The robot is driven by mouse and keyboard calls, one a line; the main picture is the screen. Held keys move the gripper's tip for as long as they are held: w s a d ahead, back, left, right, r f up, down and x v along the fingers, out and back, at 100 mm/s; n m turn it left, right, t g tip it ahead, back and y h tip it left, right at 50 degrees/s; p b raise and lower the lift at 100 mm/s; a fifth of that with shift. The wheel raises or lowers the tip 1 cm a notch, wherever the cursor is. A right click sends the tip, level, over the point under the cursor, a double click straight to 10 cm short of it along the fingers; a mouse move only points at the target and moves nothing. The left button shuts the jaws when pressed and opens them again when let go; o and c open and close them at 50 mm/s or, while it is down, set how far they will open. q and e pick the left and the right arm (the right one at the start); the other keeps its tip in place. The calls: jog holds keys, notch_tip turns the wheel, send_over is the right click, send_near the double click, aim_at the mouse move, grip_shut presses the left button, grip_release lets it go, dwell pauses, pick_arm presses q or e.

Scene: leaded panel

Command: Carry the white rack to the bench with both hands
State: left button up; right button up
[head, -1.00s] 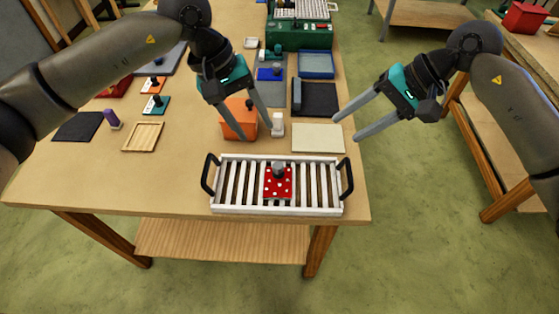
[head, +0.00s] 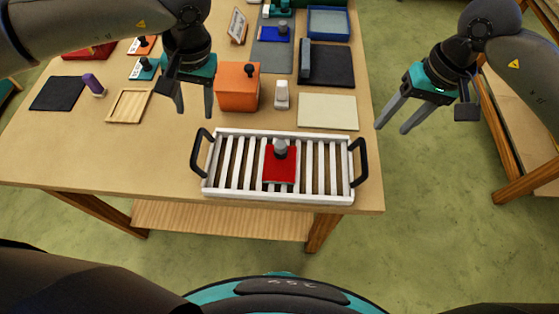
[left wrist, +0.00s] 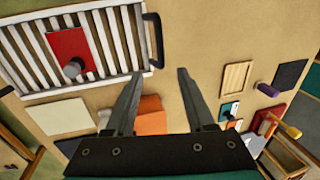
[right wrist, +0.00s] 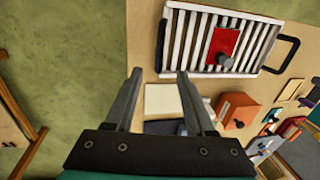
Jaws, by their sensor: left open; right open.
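The white rack (head: 233,162) lies flat near the front edge of the wooden table, with a dark upright handle at each end. A red plate (head: 280,165) with a grey knob sits on its slats. My left gripper (head: 194,109) is open and empty, above and behind the rack's left handle (head: 200,153). That handle also shows in the left wrist view (left wrist: 154,40), beyond the fingertips. My right gripper (head: 392,128) is open and empty, right of and behind the right handle (head: 360,160). That handle also shows in the right wrist view (right wrist: 161,45). Neither gripper touches the rack.
An orange block (head: 237,92), a small white object (head: 282,95) and a cream sheet (head: 328,111) lie behind the rack. A wooden tray (head: 129,104) lies left. Another wooden bench (head: 520,140) stands at the right, across green floor (head: 445,230).

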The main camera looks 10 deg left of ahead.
aim_at(198, 139)
pick_arm(q)
jog(key=x, duration=1.4)
pick_arm(e)
jog(key=a+f, duration=0.1)
jog(key=f, duration=0.8)
jog(key=a+f, duration=0.1)
jog(key=f, duration=0.3)
jog(key=shift+a+f, duration=0.3)
jog(key=shift+a, duration=0.05)
pick_arm(q)
grip_shut()
pick_arm(e)
grip_shut()
pick_arm(q)
jog(key=shift+r, duration=0.1)
jog(key=shift+w+r, duration=0.1)
jog(key=shift+w, duration=0.05)
pick_arm(e)
jog(key=shift+w+r, duration=0.1)
jog(key=shift+r, duration=0.1)
